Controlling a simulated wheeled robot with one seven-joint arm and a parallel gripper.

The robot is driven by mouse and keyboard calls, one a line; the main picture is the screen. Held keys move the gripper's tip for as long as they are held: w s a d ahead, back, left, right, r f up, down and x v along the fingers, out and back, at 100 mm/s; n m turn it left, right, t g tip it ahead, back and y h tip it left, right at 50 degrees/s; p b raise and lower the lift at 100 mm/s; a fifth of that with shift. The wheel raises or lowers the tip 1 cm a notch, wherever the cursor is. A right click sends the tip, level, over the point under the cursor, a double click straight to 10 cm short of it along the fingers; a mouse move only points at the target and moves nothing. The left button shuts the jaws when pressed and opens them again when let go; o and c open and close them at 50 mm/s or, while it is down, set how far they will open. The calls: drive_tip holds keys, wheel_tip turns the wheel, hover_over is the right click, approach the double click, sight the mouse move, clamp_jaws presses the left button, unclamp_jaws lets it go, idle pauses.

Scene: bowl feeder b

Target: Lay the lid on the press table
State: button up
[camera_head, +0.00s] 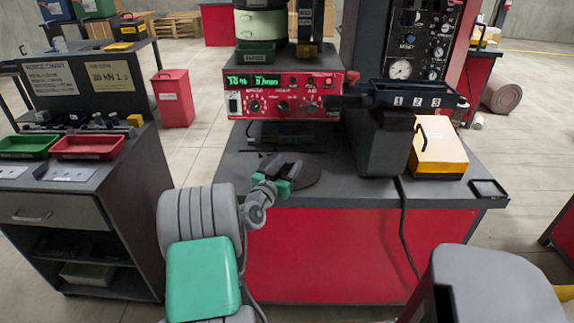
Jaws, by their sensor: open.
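My gripper (281,165) is open above the dark grey table top (338,192), near its front left part. A dark round, flat disc (309,174) shows just behind and to the right of the jaws. It looks like the lid and appears to lie on the table top. My gripper covers part of it, and I cannot tell whether the jaws touch it. The table has a red front panel. No other lid shows clearly.
A red control box (285,95) with green displays stands behind the gripper. To the right are a black numbered tray (413,97), a yellow-and-white box (440,150) and a small black tray (488,189). A left bench holds green (28,146) and red (87,146) trays.

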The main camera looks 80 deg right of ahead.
drive_tip(key=shift+r, duration=0.25)
drive_tip(key=w+a, duration=0.2)
drive_tip(key=a, duration=1)
drive_tip(key=shift+b, duration=0.35)
drive_tip(key=shift+f, duration=0.15)
